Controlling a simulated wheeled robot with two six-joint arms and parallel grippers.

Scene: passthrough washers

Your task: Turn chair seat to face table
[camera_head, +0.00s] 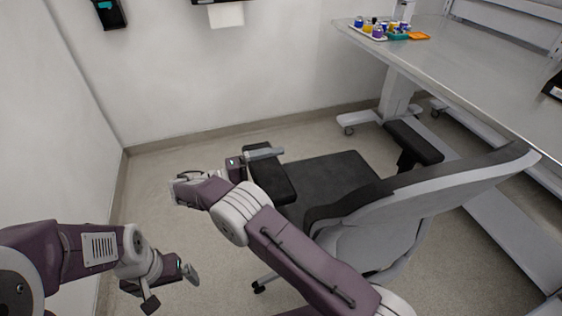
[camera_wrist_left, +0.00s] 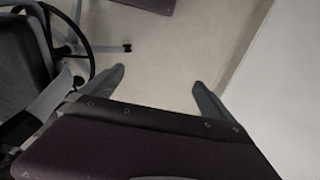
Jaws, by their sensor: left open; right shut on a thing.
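The office chair has a black seat (camera_head: 335,175) and a pale grey backrest (camera_head: 400,225) on the lower right side, so the seat faces toward the back wall, with the table (camera_head: 455,62) on the right. My right gripper (camera_head: 266,154) is shut at the chair's left black armrest (camera_head: 268,180); its arm hides part of the chair. The other armrest (camera_head: 415,142) is near the table. My left gripper (camera_head: 172,288) is open and empty, low over the floor left of the chair. In the left wrist view its fingers (camera_wrist_left: 158,86) are apart; the chair's black part (camera_wrist_left: 22,70) shows at left.
Table legs with castors (camera_head: 348,128) stand close beyond the chair. The floor (camera_head: 150,190) left of the chair is clear up to the walls.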

